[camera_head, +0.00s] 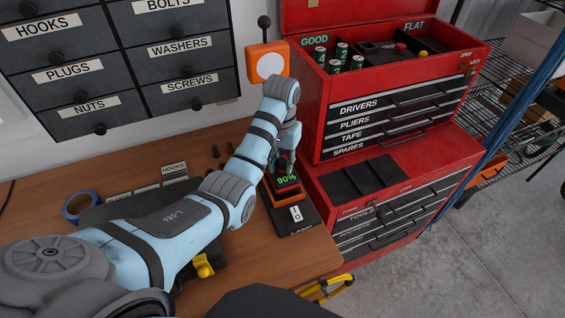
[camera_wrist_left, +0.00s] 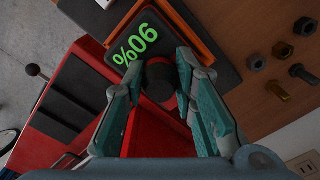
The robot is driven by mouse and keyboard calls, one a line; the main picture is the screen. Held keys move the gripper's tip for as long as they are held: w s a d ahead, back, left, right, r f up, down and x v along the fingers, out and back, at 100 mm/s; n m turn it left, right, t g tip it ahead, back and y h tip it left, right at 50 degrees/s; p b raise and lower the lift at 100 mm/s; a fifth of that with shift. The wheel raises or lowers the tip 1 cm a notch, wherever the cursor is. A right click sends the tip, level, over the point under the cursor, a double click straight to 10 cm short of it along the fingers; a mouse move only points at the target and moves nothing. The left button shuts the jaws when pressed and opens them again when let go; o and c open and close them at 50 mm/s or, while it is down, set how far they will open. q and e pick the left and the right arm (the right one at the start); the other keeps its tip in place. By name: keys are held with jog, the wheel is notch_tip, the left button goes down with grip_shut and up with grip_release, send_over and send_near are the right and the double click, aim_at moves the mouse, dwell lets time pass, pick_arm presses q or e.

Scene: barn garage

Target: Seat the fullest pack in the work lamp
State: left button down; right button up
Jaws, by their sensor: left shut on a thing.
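The pack (camera_head: 287,180) has a black face with a green 90% readout, which also shows in the left wrist view (camera_wrist_left: 134,42). My left gripper (camera_head: 284,158) is shut on the pack's dark round knob (camera_wrist_left: 159,82), with a finger on each side. The pack is at the orange holder of the work lamp (camera_head: 287,199), on a black base marked LAMP with a white switch plate. The lamp's orange edge shows beside the pack in the wrist view (camera_wrist_left: 198,32). I cannot tell whether the pack is fully down. My right gripper is not in view.
A red tool chest (camera_head: 385,150) stands right of the bench, with black pads (camera_head: 362,178) on its lower top and green-topped cells in a GOOD bay. Blue tape (camera_head: 80,206) and labelled boxes lie left. Nuts and bolts (camera_wrist_left: 279,90) lie near the lamp.

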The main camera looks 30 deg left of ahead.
aim_at(281, 171)
pick_arm(q)
jog(key=shift+w+a, duration=0.1)
jog(key=shift+a, duration=0.05)
jog(key=shift+f, duration=0.1)
dwell(0.3)
jog(key=shift+f, duration=1.3)
jog(key=shift+f, duration=0.4)
dwell(0.6)
jog(key=c, duration=0.7)
grip_release()
